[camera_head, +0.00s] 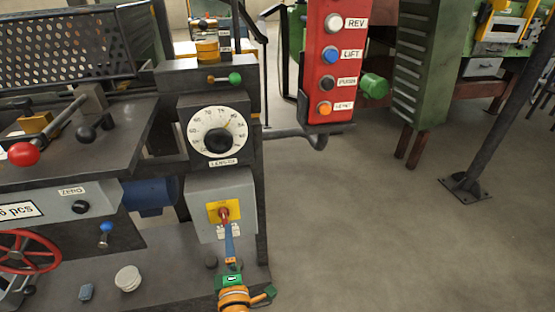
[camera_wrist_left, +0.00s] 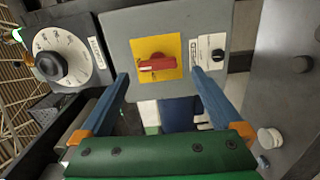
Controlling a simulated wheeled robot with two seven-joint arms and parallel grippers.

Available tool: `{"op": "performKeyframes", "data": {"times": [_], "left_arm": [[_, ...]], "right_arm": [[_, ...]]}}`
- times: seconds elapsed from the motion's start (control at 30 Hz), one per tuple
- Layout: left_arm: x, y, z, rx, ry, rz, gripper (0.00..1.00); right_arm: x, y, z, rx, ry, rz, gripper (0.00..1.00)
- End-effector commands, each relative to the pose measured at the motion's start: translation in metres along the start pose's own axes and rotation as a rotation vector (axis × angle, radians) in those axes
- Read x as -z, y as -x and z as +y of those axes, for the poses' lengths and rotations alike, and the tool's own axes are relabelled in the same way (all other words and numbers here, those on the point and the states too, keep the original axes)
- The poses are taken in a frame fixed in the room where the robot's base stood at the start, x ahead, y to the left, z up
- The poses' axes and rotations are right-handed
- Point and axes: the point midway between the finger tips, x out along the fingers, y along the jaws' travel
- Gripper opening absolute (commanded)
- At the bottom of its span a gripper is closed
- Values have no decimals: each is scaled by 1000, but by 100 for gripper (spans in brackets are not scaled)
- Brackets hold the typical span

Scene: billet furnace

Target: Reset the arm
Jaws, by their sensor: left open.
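My left gripper (camera_head: 228,230) comes up from the bottom of the head view, in front of a grey switch box (camera_head: 196,203). In the left wrist view its two blue fingers (camera_wrist_left: 160,76) are spread apart with nothing between their tips. A red rotary switch (camera_wrist_left: 158,64) on a yellow plate (camera_wrist_left: 144,48) lies beyond the open fingers. In the head view the red switch (camera_head: 224,214) is just above the fingertips; I cannot tell whether they touch the box. My right gripper is not in view.
A white dial (camera_head: 220,131) is above the box. A red button panel (camera_head: 325,65) hangs to the right on a bent pipe. A red handwheel (camera_head: 28,252) and red-knobbed lever (camera_head: 24,154) are at left. Floor at right is clear up to a dark post (camera_head: 468,185).

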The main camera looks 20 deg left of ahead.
Motion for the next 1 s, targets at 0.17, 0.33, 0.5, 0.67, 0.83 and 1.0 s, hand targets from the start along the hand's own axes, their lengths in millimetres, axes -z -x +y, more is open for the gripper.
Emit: {"op": "performKeyframes", "data": {"times": [0.17,0.33,0.5,0.67,0.83,1.0], "left_arm": [[-47,64,-64,199,-619,-478,100],[-3,201,-168,443,-1284,-1105,100],[77,291,-202,587,-1629,-1515,100],[108,317,-208,630,-1730,-1655,100],[109,318,-208,631,-1732,-1659,100],[109,318,-208,631,-1732,-1659,100]], "right_arm": [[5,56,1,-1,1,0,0],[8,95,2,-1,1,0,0],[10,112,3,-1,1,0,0],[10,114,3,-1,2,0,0],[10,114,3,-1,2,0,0],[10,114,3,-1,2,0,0]]}}
